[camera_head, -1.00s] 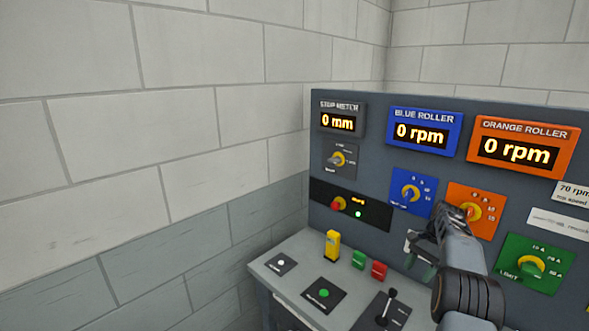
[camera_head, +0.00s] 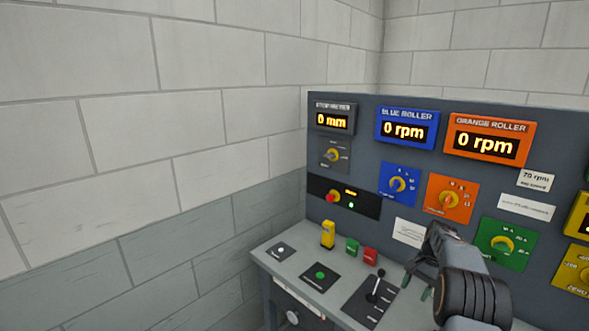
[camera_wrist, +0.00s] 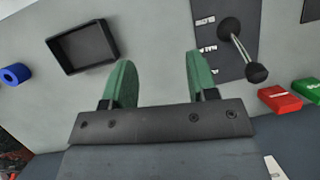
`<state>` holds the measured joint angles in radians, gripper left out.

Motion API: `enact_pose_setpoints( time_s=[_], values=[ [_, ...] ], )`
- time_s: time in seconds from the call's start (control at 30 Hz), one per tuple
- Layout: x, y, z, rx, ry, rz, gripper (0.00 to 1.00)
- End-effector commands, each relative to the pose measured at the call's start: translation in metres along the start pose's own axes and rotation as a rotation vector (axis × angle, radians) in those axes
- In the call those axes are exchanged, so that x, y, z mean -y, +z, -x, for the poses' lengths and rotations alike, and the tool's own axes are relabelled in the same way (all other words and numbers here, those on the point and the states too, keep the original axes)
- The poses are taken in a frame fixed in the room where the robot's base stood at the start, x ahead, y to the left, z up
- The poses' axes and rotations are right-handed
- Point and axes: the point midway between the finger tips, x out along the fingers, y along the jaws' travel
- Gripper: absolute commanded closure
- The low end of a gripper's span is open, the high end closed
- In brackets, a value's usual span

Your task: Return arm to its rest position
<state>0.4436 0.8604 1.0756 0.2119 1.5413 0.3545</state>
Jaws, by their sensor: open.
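My gripper (camera_head: 422,286) is at the lower right in the head view, above the console desk and in front of the upright panel. In the wrist view my gripper (camera_wrist: 158,80) shows two green fingers spread apart with nothing between them. Below them is the bare grey desk top (camera_wrist: 155,30). A black lever (camera_wrist: 238,45) on a dark plate stands to the right of the fingers, apart from them. A black open tray (camera_wrist: 84,47) lies to the left.
The panel (camera_head: 400,240) carries dials and displays; the blue roller display (camera_head: 406,129) and orange roller display (camera_head: 488,141) read 0 rpm. A yellow block (camera_head: 328,235), green block (camera_head: 352,247) and red block (camera_head: 370,256) stand on the desk. A blue ring (camera_wrist: 15,74) lies beyond the tray.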

Motion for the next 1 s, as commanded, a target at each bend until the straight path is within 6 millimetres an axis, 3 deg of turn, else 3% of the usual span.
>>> enact_pose_setpoints(
  time_s=[0.17,0.27,0.47,0.7,0.8,1.0],
  values=[
    [-0.002,0.026,-0.001,-0.065,0.025,0.093,0.47],
    [-0.002,0.052,0.002,-0.121,0.044,0.172,0.47],
    [-0.009,0.136,0.006,-0.278,0.094,0.395,0.47],
    [-0.033,0.236,-0.004,-0.457,0.132,0.64,0.47],
    [-0.044,0.269,-0.011,-0.516,0.133,0.712,0.47],
    [-0.059,0.313,-0.018,-0.603,0.116,0.801,0.47]
  ],
)
